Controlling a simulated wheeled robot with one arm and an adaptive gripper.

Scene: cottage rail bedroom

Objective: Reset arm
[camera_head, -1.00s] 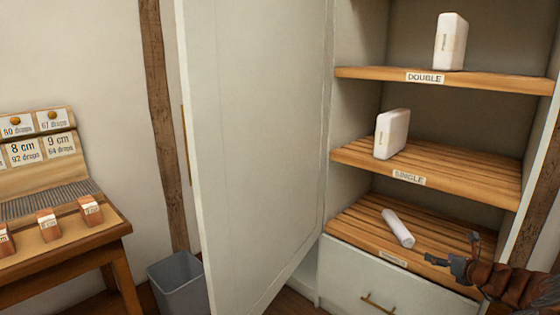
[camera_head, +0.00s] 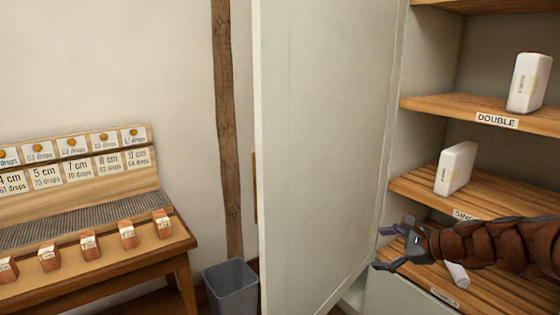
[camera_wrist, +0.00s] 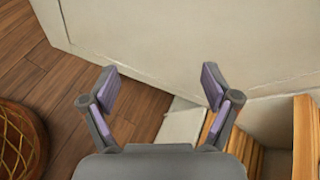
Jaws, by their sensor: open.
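My gripper (camera_head: 384,248) is open and empty, in front of the cupboard's lower shelves at the right of the head view. My arm reaches in from the right edge. In the wrist view my gripper (camera_wrist: 158,88) has its two fingers spread wide with nothing between them. Beyond them are the pale cupboard door (camera_wrist: 190,40) and the wooden floor (camera_wrist: 60,75). A white roll-like item (camera_head: 457,274) on the bottom shelf is partly hidden behind my arm.
The open cupboard door (camera_head: 320,150) stands left of my gripper. White packs stand on the "DOUBLE" shelf (camera_head: 455,106) and the shelf below (camera_head: 415,187). A grey bin (camera_head: 231,290) and a table (camera_head: 120,268) with several labelled blocks are at left. A round woven thing (camera_wrist: 18,140) shows in the wrist view.

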